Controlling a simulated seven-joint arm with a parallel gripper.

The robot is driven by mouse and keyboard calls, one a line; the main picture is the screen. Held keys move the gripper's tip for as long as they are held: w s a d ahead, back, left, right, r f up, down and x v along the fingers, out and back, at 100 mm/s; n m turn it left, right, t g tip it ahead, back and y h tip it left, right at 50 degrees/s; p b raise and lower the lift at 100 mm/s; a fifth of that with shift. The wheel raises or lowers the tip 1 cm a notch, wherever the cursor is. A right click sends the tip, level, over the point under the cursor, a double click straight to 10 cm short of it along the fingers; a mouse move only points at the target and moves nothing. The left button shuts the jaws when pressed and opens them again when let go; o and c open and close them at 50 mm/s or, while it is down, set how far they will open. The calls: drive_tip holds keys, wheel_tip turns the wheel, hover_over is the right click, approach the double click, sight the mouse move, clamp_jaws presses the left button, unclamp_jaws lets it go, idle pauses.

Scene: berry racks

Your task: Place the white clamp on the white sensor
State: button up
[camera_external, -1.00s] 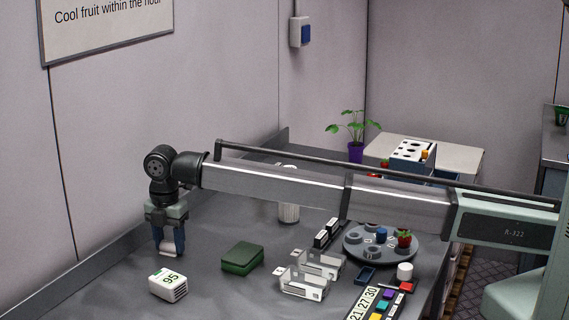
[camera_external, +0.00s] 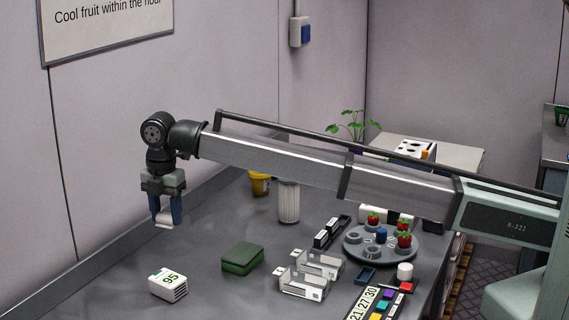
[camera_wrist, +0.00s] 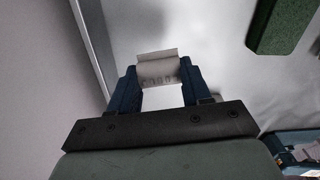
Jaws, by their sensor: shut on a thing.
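My gripper (camera_external: 168,221) is shut on a small white clamp (camera_external: 164,222) and holds it above the table near the left wall. In the wrist view the clamp (camera_wrist: 157,68) shows between the blue fingers as a pale piece with faint lettering; its far side is hidden. The white sensor (camera_external: 168,285), a small box with a green-edged "95" on top and slots in one side, sits on the table below and in front of the gripper. The clamp and sensor are apart.
A green box (camera_external: 242,259) lies right of the sensor. White open racks (camera_external: 303,287) and a grey round turntable (camera_external: 350,253) with strawberries stand further right. A white ribbed cylinder (camera_external: 289,203) and a yellow cup (camera_external: 260,184) stand behind. The table around the sensor is clear.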

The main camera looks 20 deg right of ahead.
drive_tip(key=s+a+r+n, duration=0.1)
drive_tip(key=s+a+r, duration=0.3)
drive_tip(key=s, duration=0.6)
wheel_tip(320, 180, up, 2)
drive_tip(key=m, duration=0.3)
hover_over(167, 277)
drive_tip(key=shift+f, duration=4.65)
drive_tip(key=shift+f, duration=0.1)
drive_tip(key=o, duration=1)
wheel_tip(167, 277, up, 12)
